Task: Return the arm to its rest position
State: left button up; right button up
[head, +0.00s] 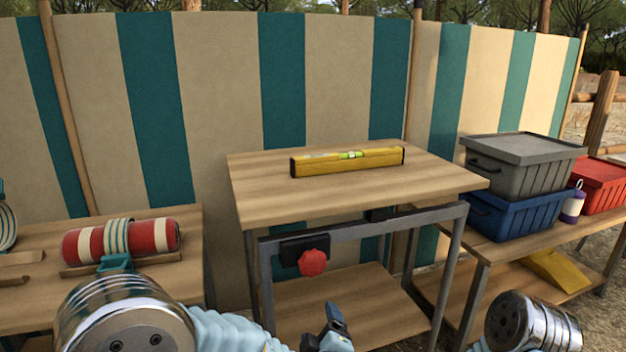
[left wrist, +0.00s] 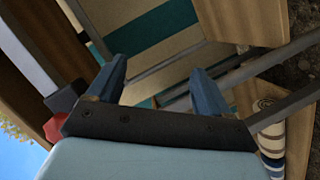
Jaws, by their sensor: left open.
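My left gripper (head: 330,330) shows at the bottom middle of the head view, in front of the middle table's lower shelf. In the left wrist view its two blue fingers (left wrist: 154,86) stand well apart with nothing between them. My right gripper is not in view; only a metal part of my right arm shows at the lower right of the head view.
A middle table (head: 440,185) carries a yellow spirit level (head: 348,161) and has a red knob (head: 312,262) under its top. A red striped roll (head: 85,246) lies on the left table. Grey (head: 520,170) and blue (head: 510,214) bins are stacked at right. A striped windbreak (head: 220,70) stands behind.

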pick_arm(q)
jog(key=a+f+m+g+h, duration=0.1)
jog(key=a+f+m+g, duration=0.15)
jog(key=f, duration=0.55)
jog(key=a+f+m+g+h, duration=0.1)
jog(key=a+f+m+g, duration=0.15)
jog(key=f, duration=0.45)
jog(key=s+a+f+m+g+h, duration=0.2)
jog(key=s+a+f+g, duration=0.25)
jog(key=s+f, duration=0.45)
jog(key=s+a+f+m+g+h, duration=0.1)
jog(key=s+a+f+m+g, duration=0.3)
jog(key=s+f, duration=0.45)
notch_tip(320, 180, up, 15)
jog(key=s+g+p, duration=0.1)
jog(key=p, duration=1.5)
jog(key=shift+s+n+h+p, duration=0.3)
jog(key=shift+s+n, duration=0.1)
